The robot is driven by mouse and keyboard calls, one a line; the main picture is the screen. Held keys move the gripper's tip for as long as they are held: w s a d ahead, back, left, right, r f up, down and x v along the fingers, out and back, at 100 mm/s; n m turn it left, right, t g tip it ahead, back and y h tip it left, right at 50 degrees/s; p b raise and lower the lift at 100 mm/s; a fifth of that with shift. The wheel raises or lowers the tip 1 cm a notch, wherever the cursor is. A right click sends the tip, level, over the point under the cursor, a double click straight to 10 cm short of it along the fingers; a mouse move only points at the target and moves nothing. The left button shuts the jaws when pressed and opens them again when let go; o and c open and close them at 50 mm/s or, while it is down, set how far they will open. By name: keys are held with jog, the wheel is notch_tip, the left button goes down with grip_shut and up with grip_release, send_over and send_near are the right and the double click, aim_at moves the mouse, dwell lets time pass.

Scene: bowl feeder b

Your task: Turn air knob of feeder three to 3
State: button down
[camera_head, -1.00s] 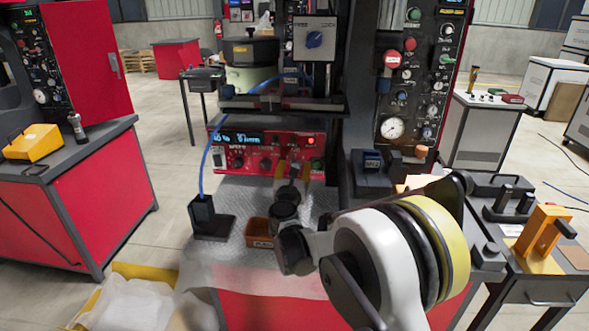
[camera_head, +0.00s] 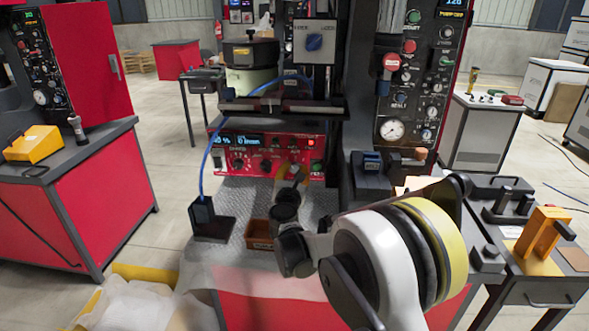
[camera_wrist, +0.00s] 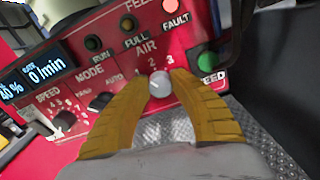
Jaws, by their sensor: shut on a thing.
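The red feeder panel (camera_head: 262,150) stands behind the grey bench in the head view. The wrist view shows the panel (camera_wrist: 62,95) close up, with the AIR label and marks 1, 2 and 3. The air knob (camera_wrist: 159,84) is a pale round cap just below these marks. My gripper (camera_wrist: 160,82) has yellow ribbed fingers closed around it from both sides; they hide its sides and pointer, so I cannot tell its setting. In the head view, my gripper (camera_head: 292,175) is at the panel's lower right, mostly hidden by my wrist.
In the wrist view, a black mode knob (camera_wrist: 100,101) and a speed knob (camera_wrist: 64,120) sit left of my fingers, and a green button (camera_wrist: 206,58) sits right. A small brown tray (camera_head: 259,234) and a dark stand (camera_head: 208,220) are on the bench.

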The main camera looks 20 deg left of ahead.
jog(key=m, duration=0.4)
jog(key=shift+d+m, duration=0.1)
jog(key=shift+m, duration=0.2)
jog(key=m, duration=0.3)
jog(key=shift+m+p, duration=0.4)
jog(key=m, duration=0.3)
jog(key=shift+f+m, duration=0.1)
jog(key=shift+m, duration=1.9)
jog(key=c, duration=1.1)
grip_release()
